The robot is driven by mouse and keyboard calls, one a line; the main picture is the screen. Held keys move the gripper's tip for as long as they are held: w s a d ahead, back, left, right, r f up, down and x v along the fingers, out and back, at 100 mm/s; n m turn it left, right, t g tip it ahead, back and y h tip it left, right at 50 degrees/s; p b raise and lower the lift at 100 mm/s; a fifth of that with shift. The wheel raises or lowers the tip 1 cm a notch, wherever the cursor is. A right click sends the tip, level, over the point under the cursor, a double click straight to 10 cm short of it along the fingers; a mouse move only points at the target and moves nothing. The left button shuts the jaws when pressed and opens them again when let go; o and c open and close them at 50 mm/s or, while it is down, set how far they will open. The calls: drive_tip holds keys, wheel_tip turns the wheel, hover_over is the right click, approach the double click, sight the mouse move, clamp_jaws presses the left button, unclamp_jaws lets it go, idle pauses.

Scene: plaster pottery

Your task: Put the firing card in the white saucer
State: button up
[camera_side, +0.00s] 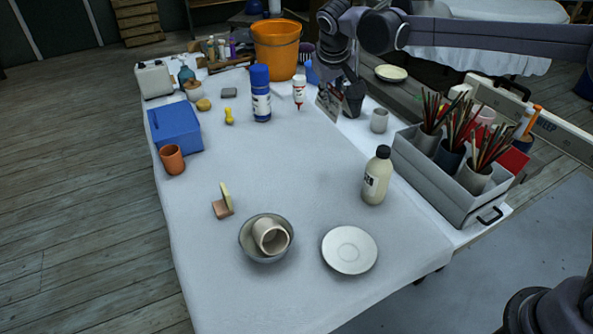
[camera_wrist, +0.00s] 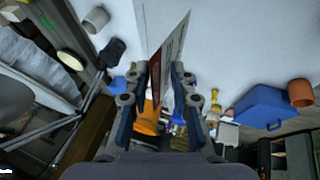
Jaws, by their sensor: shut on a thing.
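My gripper (camera_wrist: 161,82) is shut on the firing card (camera_wrist: 170,45), a thin printed card standing on edge between the two fingers in the wrist view. In the side view the card (camera_side: 328,104) hangs from my gripper (camera_side: 343,92) above the far right part of the table, near the small white bottle with a red tip. The white saucer (camera_side: 350,250) lies flat and empty at the near end of the table, well apart from the card. The saucer is not seen in the wrist view.
A cream bottle (camera_side: 376,178) stands between my gripper and the saucer. A grey bowl (camera_side: 266,240) holding a cup is left of the saucer. A grey crate of brush pots (camera_side: 440,180) lines the right edge. The table's middle (camera_side: 300,170) is clear.

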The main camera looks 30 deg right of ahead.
drive_tip(key=s+d+f+y, duration=0.1)
drive_tip(key=s+f, duration=0.1)
drive_tip(key=s, duration=1.1)
drive_tip(key=s+d+f, duration=0.2)
drive_tip(key=s, duration=1.2)
drive_tip(key=shift+w+a+f, duration=0.2)
drive_tip(key=shift+a+f, duration=1.8)
drive_tip(key=shift+f, duration=0.4)
drive_tip(key=shift+w+a+f, duration=0.25)
drive_tip(key=shift+a+f, duration=1.75)
drive_tip(key=shift+f, duration=0.45)
drive_tip(key=shift+w+a+f, duration=0.2)
drive_tip(key=shift+a+f, duration=1.8)
drive_tip(key=shift+f, duration=0.4)
drive_tip(key=shift+f, duration=0.2)
drive_tip(key=o, duration=0.9)
drive_tip(key=shift+r, duration=0.1)
